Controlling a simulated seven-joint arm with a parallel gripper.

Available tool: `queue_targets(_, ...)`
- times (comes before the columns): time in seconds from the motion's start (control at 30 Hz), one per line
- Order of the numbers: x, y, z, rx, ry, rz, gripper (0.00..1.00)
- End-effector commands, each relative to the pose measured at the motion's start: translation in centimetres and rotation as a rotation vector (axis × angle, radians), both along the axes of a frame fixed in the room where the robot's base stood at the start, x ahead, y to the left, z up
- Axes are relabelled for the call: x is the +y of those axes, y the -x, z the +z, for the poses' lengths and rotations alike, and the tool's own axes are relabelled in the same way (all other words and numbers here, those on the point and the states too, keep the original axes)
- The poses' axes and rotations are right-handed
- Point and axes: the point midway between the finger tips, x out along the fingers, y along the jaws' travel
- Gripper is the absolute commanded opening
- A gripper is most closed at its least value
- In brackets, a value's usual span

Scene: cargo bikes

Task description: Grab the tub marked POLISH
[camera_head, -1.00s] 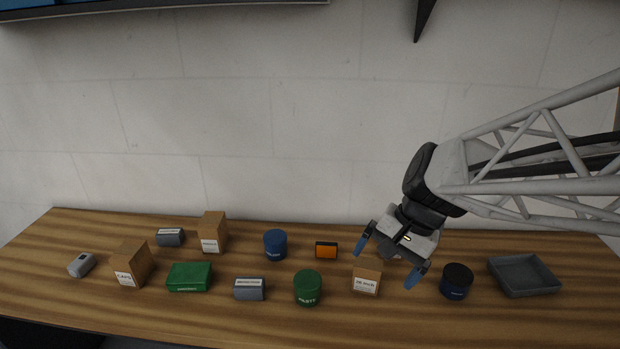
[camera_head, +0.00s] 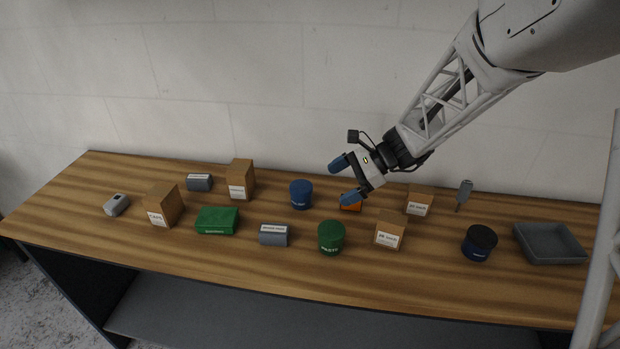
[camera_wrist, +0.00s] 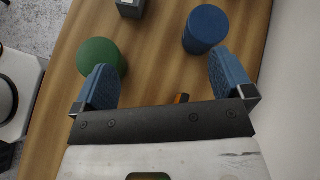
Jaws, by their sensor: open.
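Three tubs stand on the wooden bench. A blue tub (camera_head: 301,194) stands at the back middle, a green tub (camera_head: 331,238) with a label like PASTE in front of it, and a dark blue tub with a black lid (camera_head: 479,243) farther right. The labels on the two blue tubs are too small to read surely, so I cannot tell which is POLISH. My gripper (camera_head: 346,180) is open and empty, above the bench and right of the blue tub. In the wrist view, the blue tub (camera_wrist: 205,29) lies beyond the right finger and the green tub (camera_wrist: 100,56) beyond the left.
An orange box (camera_head: 351,207) sits just below my gripper. Cardboard boxes (camera_head: 389,236) (camera_head: 419,201) and a grey-handled tool (camera_head: 464,194) stand to the right, with a grey tray (camera_head: 550,243) at the far right. A green box (camera_head: 217,221) and several other boxes are to the left.

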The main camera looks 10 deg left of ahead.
Motion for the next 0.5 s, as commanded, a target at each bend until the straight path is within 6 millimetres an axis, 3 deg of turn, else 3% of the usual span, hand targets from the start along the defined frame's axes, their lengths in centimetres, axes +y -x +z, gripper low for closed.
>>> queue_targets(0.2,2.6,-3.7,-3.0,0.138,-0.082,-0.091,0.99)
queue_targets(0.5,4.3,-6.0,-5.0,0.23,-0.139,-0.156,0.99)
